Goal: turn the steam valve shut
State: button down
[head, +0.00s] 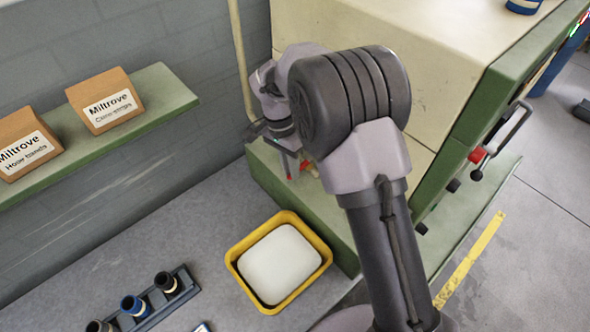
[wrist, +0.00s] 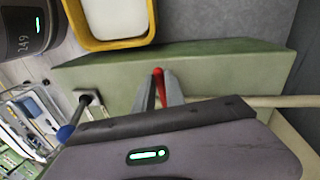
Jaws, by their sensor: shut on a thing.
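The steam valve's red lever (wrist: 158,74) shows between my fingers in the wrist view, just above the green machine base. My gripper (wrist: 158,90) is shut on this lever, one finger on each side. In the head view my gripper (head: 291,167) is low beside the machine's left side, and only small bits of red show there. A cream pipe (head: 240,57) comes down the wall towards the valve; it also shows in the wrist view (wrist: 240,101), to the right of the lever. The valve body is mostly hidden by my gripper and arm.
A yellow tray (head: 240,275) with a white block (head: 280,264) stands in front of the green base (head: 268,172). A green shelf (head: 165,90) with two boxes is on the left wall. A dark rack (head: 150,305) holds several cylinders. The large machine (head: 430,40) stands right of my gripper.

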jog(key=shift+w+a+m, duration=0.25)
jog(key=shift+w+m, duration=0.05)
jog(key=shift+m, duration=0.3)
jog(key=c, duration=1.4)
grip_release()
jog(key=r+p, duration=0.1)
jog(key=r, duration=0.4)
jog(key=w+a+r+p, duration=0.1)
jog(key=r+p, duration=0.1)
jog(key=r, duration=0.4)
jog(key=w+a+r+p, duration=0.1)
jog(key=r, duration=0.5)
jog(key=shift+w+a+p, duration=0.2)
jog(key=shift+w+p, duration=0.05)
jog(key=shift+p, duration=0.05)
jog(key=shift+d, duration=0.1)
